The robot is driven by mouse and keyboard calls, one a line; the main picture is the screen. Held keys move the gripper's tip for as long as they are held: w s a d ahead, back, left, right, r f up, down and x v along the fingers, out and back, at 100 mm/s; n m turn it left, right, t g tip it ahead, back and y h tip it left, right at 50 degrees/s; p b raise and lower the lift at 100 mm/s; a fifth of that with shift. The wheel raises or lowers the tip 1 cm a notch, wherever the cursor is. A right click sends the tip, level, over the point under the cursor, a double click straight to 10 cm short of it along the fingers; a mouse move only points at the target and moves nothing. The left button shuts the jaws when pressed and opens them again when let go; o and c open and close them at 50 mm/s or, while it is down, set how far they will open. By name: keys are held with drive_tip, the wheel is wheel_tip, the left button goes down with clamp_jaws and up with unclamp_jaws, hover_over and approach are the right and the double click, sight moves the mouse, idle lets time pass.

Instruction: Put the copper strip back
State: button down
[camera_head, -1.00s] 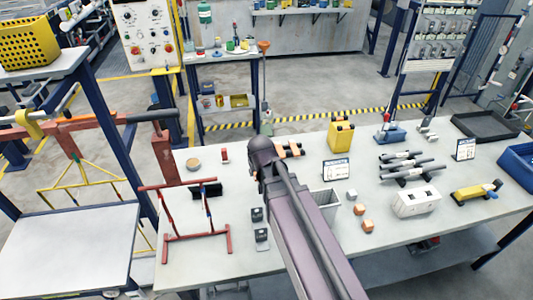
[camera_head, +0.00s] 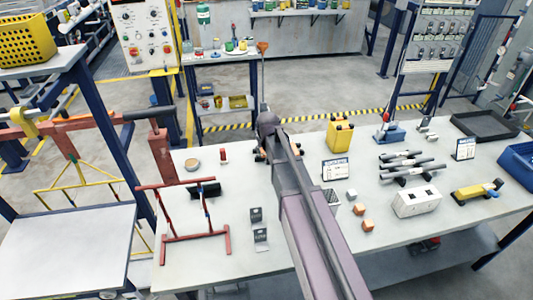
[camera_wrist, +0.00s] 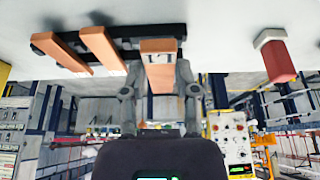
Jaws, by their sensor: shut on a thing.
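My gripper (camera_wrist: 158,78) is shut on a copper strip (camera_wrist: 160,72), with one finger on each side of it. The wrist view is upside down, with the tabletop at its top. The held strip's far end overlaps the dark rack (camera_wrist: 133,31); I cannot tell whether it rests on it. Two other copper strips, one (camera_wrist: 100,48) nearer the held one and one (camera_wrist: 60,52) further left, lie across this rack. In the head view my gripper (camera_head: 266,148) is at the table's far edge, and my arm hides most of the rack and strips.
The table (camera_head: 180,278) also bears a red frame stand (camera_head: 198,240), a yellow canister (camera_head: 340,134), a label sign (camera_head: 336,170) and a white box (camera_head: 416,202).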

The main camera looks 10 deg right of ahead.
drive_tip(key=shift+w+d, duration=0.25)
drive_tip(key=shift+w, duration=0.35)
drive_tip(key=shift+w+d+f, duration=0.1)
drive_tip(key=shift+w+d, duration=0.05)
drive_tip(key=shift+w, duration=0.25)
drive_tip(key=shift+w+d+f, duration=0.15)
drive_tip(key=shift+w, duration=0.15)
drive_tip(key=shift+s+f+b, duration=0.1)
drive_tip(key=shift+f+b, duration=1.55)
drive_tip(key=shift+b, duration=0.25)
drive_tip(key=shift+f, duration=0.15)
drive_tip(key=shift+c, duration=1.8)
unclamp_jaws()
